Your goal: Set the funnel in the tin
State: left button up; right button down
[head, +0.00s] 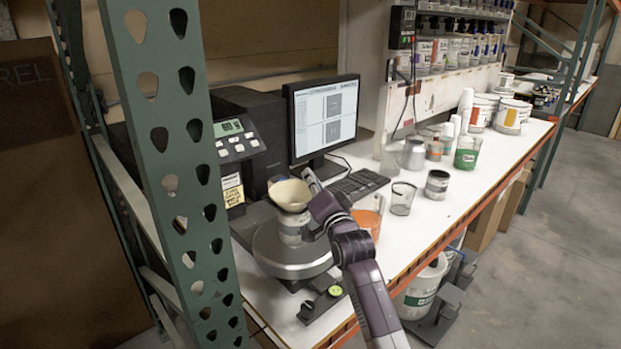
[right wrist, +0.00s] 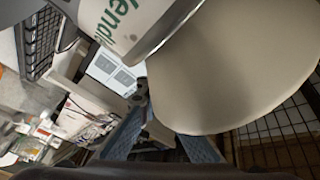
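The cream funnel (head: 289,193) is at the mouth of a light tin (head: 291,231), wide end up and roughly level. Its spout is hidden, so how deep it sits cannot be seen. The tin stands on a round grey platform. My right gripper (head: 309,208) is just right of the funnel and tin, its fingers spread apart. In the right wrist view the funnel (right wrist: 235,70) looms large, beside the tin with green lettering (right wrist: 125,20); the funnel partly covers one finger. Contact with the gripper cannot be made out. My left gripper is not in view.
A monitor (head: 324,117) and keyboard (head: 358,184) stand behind. An orange container (head: 367,216), a clear cup (head: 401,198) and a small can (head: 437,184) are to the right on the white bench. A green perforated upright (head: 178,170) stands at the left.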

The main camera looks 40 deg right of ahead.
jog(key=shift+f, duration=0.5)
jog(key=c, duration=2.2)
grip_release()
jog(key=shift+o, duration=0.2)
jog(key=shift+r, duration=0.1)
jog(key=r+b+v, duration=0.1)
jog(key=b+v, duration=0.1)
jog(key=v, duration=1)
jog(key=shift+b, duration=0.35)
